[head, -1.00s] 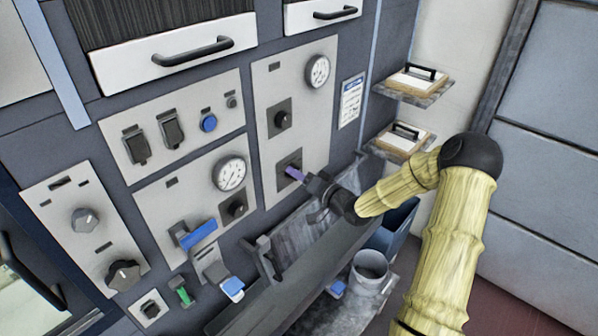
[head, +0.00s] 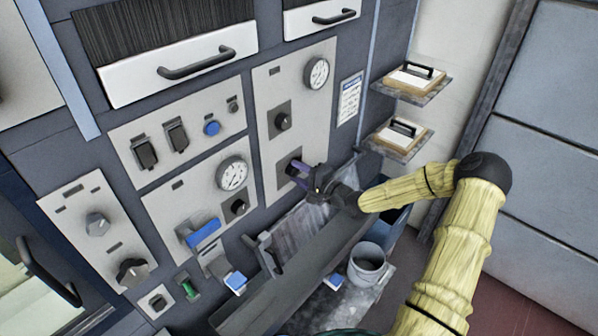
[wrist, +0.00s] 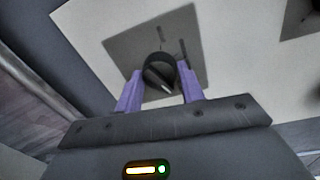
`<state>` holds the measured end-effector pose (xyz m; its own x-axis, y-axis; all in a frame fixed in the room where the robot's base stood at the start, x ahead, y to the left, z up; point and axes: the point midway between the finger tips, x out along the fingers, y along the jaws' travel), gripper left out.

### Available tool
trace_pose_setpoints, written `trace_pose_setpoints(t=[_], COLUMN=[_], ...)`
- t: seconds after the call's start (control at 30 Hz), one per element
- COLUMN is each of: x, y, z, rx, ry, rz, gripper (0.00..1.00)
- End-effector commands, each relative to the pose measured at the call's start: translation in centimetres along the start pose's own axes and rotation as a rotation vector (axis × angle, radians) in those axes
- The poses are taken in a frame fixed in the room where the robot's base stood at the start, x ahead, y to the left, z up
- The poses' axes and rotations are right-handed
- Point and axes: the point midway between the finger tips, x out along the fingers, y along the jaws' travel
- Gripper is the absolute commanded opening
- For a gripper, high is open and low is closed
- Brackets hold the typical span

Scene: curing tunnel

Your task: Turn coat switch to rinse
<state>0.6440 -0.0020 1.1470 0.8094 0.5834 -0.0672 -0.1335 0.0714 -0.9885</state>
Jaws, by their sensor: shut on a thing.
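The switch is a round black knob (wrist: 158,72) with a pale pointer line, on a dark grey square plate (wrist: 188,38) in the wrist view. Its markings are too blurred to read. My gripper (wrist: 160,88) has its purple fingers closed on either side of the knob. In the head view my gripper (head: 298,175) is at the lower dark plate (head: 283,161) of the right-hand pale panel (head: 268,90), and its fingers partly hide that knob. My arm reaches in from the right.
Another black knob (head: 283,121) and a gauge (head: 317,73) are above on the same panel. A dark trough (head: 300,275) and a grey bucket (head: 367,265) lie below. Shelves with handled boards (head: 405,138) stand to the right.

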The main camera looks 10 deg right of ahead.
Motion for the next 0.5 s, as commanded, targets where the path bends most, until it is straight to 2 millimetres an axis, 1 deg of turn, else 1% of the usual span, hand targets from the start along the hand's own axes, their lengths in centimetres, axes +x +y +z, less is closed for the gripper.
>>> trace_pose_setpoints(t=[0.2, 0.5], x=[-0.10, -0.09], y=[0.10, 0.16], z=[-0.16, -0.14], rx=[0.063, 0.077], ry=[-0.001, -0.002], rz=[0.003, 0.004], gripper=[0.16, 0.16])
